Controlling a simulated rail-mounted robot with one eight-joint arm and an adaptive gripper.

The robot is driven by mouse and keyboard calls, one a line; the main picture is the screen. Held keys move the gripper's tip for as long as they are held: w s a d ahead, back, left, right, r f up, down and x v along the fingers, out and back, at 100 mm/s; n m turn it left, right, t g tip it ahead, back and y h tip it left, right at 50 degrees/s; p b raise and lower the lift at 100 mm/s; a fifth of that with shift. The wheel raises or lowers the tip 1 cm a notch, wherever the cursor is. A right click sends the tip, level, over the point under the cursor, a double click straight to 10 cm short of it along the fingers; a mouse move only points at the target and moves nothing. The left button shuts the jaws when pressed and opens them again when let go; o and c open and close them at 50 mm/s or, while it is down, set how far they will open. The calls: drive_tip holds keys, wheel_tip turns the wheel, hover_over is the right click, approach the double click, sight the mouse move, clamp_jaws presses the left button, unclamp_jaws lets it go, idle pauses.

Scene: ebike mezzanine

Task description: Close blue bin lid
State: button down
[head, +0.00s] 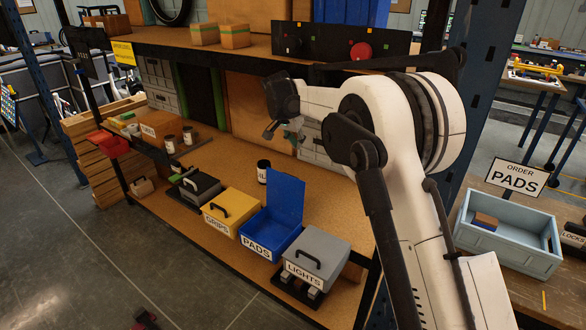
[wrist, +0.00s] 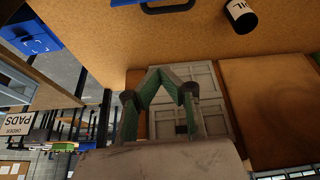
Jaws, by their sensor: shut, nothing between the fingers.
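The blue bin (head: 268,238), labelled PADS, stands on the wooden shelf between a yellow bin and a grey bin. Its blue lid (head: 286,197) is open and stands nearly upright at the back of the bin. My gripper (head: 286,134) is above and behind the lid, apart from it. In the wrist view my gripper's green-padded fingers (wrist: 166,72) are shut and empty, in front of grey cabinet doors. I cannot tell for sure whether the blue bin shows in the wrist view.
The yellow GRIPS bin (head: 233,210) and the grey LIGHTS bin (head: 316,250) flank the blue bin, both with closed lids. A dark canister (head: 263,172) stands behind. The upper shelf (head: 230,48) is overhead. A light-blue order tray (head: 508,235) is at the right.

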wheel_tip(320, 180, down, 13)
drive_tip(key=w+a+p, duration=0.2)
drive_tip(key=shift+w+r+m, duration=0.15)
drive_tip(key=shift+w+m, duration=0.05)
drive_tip(key=shift+m, duration=0.2)
idle(0.5)
drive_tip(key=shift+s+d, duration=0.1)
